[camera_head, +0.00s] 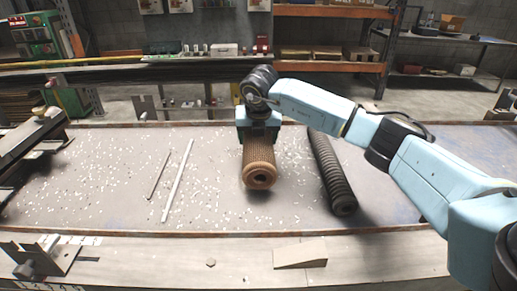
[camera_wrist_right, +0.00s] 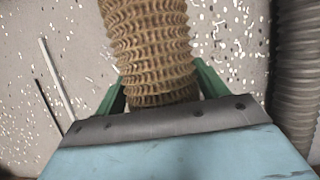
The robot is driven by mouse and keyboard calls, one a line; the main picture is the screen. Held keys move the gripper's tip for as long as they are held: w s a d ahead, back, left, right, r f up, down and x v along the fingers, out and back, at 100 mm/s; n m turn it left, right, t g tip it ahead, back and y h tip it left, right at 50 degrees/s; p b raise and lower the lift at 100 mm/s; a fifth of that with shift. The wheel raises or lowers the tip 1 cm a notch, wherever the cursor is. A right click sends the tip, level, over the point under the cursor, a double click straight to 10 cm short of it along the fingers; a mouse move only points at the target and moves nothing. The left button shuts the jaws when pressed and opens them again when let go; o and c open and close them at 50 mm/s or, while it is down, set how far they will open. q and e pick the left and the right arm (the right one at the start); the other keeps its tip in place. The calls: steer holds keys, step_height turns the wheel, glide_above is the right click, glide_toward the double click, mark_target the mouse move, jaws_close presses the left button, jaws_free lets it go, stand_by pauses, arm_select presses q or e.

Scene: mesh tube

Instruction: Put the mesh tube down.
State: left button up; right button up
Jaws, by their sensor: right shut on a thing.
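The mesh tube (camera_head: 259,167) is a short brown ribbed cylinder in the middle of the head view, its open end facing me. My right gripper (camera_head: 259,135) is shut on its far end, with the arm coming in from the right. In the right wrist view the mesh tube (camera_wrist_right: 150,45) runs up and away between the green fingers of the gripper (camera_wrist_right: 158,85). A dark shadow lies beside the tube on the work surface; I cannot tell whether the tube touches it. My left gripper is not in view.
A dark ribbed hose (camera_head: 331,172) lies just right of the tube. A light rod (camera_head: 177,181) and a thin dark rod (camera_head: 159,175) lie to the left. White chips dot the grey table (camera_head: 110,190). A wooden wedge (camera_head: 300,255) sits on the front ledge.

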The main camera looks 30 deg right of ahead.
step_height(320, 180, down, 3)
steer(key=shift+f, duration=0.1)
steer(key=shift+w+f, duration=0.1)
steer(key=shift+f, duration=0.1)
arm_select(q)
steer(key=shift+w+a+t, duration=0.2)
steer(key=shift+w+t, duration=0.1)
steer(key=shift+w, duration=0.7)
arm_select(e)
steer(key=shift+f, duration=0.15)
steer(key=o, duration=1.4)
steer(key=shift+c, duration=0.2)
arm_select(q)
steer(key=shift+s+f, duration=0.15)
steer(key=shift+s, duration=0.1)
